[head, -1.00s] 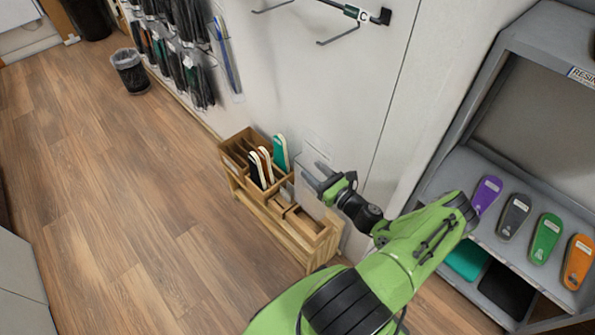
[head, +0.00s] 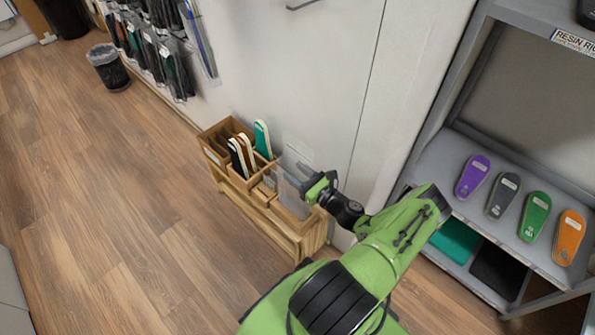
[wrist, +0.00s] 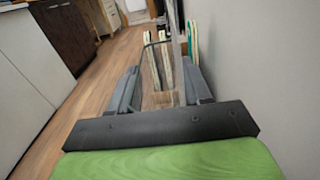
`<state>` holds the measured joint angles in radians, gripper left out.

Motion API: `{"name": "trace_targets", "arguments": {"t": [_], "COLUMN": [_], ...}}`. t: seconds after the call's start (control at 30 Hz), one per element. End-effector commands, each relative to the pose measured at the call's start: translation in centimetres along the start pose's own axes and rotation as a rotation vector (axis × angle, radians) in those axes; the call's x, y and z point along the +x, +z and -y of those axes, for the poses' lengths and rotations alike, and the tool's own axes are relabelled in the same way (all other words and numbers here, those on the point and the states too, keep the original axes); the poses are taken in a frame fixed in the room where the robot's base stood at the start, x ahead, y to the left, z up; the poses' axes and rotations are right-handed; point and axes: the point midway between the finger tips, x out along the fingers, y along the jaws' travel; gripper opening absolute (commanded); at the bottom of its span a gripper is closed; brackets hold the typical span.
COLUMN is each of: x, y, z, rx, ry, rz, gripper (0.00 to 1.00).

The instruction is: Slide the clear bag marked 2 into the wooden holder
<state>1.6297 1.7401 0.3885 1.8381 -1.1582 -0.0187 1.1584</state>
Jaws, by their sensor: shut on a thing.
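The wooden holder (head: 292,239) stands on the floor against the wall, with taller compartments at the back left and lower ones at the front right. My gripper (head: 293,174) is beside and above its right part. It is shut on a clear bag (head: 298,151), which shows only as faint edges against the wall. In the wrist view the clear bag (wrist: 152,72) hangs between the two fingers of my gripper (wrist: 161,76), with wood showing through or behind it. I cannot read the bag's mark, nor tell whether its lower edge is inside a compartment.
Dark, white-edged and teal insoles (head: 262,138) stand in the holder's left compartments. The wall is close on the right in the wrist view. A grey shelf unit (head: 448,160) with coloured insoles stands at the right.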

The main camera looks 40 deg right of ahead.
Motion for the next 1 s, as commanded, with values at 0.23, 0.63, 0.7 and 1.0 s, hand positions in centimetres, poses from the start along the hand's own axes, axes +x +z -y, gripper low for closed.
{"name": "trace_targets", "arguments": {"t": [0.23,0.63,0.7,1.0], "x": [0.0,0.0,0.0,0.0], "y": [-1.9,-4.4,-4.6,-4.6], "z": [0.0,0.0,0.0,0.0], "rx": [0.000,-0.001,0.000,-0.001], "ry": [0.000,0.000,0.000,0.000], "rz": [0.001,0.001,0.001,0.001], "gripper": [0.04,0.04,0.04,0.57]}}
